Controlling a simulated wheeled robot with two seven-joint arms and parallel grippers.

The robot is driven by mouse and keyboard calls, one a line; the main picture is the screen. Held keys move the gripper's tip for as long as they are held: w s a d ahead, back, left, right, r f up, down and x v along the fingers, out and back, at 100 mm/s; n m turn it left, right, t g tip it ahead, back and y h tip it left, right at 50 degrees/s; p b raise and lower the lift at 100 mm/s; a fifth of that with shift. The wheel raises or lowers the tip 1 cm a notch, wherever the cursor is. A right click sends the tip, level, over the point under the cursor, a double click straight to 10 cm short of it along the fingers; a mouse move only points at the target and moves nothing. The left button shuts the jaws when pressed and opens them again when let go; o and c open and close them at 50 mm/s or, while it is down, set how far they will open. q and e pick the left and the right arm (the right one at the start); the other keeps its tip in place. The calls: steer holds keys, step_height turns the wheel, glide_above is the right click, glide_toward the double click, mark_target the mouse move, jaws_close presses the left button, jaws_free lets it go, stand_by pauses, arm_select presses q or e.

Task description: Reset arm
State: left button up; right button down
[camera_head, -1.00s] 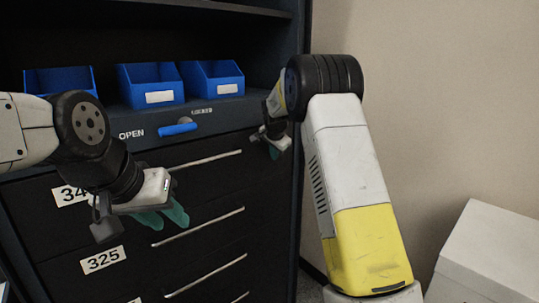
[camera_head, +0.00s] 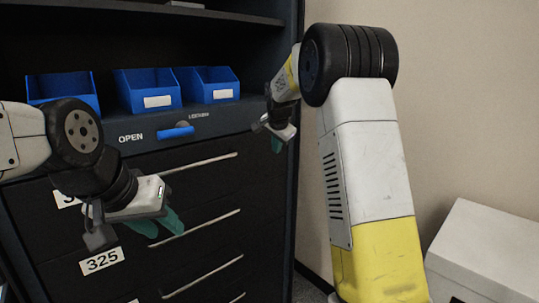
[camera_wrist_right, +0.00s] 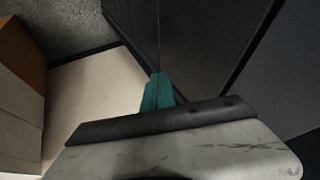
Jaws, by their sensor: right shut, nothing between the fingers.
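My left gripper (camera_head: 157,226), with teal fingers, hangs in front of the upper drawers of the dark cabinet (camera_head: 215,175). I cannot tell from this angle whether its fingers are apart. My right gripper (camera_head: 277,146) is near the cabinet's right edge, small and partly hidden behind its wrist. In the right wrist view its teal fingers (camera_wrist_right: 157,92) are together, with nothing between them. It is apart from the cabinet handle.
A blue lever (camera_head: 176,132) sits between the OPEN and LOCKED labels. Several blue bins (camera_head: 148,90) stand on the shelf above. Drawers with long bar handles (camera_head: 200,222) lie below. A white box (camera_head: 490,245) stands at the right, by a bare beige wall.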

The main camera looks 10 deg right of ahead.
steer(key=s+d+r+n+y, duration=0.1)
steer(key=s+d+r+n, duration=0.15)
steer(key=s, duration=0.95)
steer(key=s+d+r+n+y, duration=0.1)
steer(key=s+r+n, duration=0.15)
steer(key=s, duration=0.85)
steer(key=s+a+f+n, duration=0.1)
steer(key=s+f+n, duration=0.1)
steer(key=s, duration=0.8)
steer(key=s+a+f+n+g, duration=0.1)
steer(key=s+f+n, duration=0.2)
steer(key=s, duration=0.7)
steer(key=shift+y, duration=0.4)
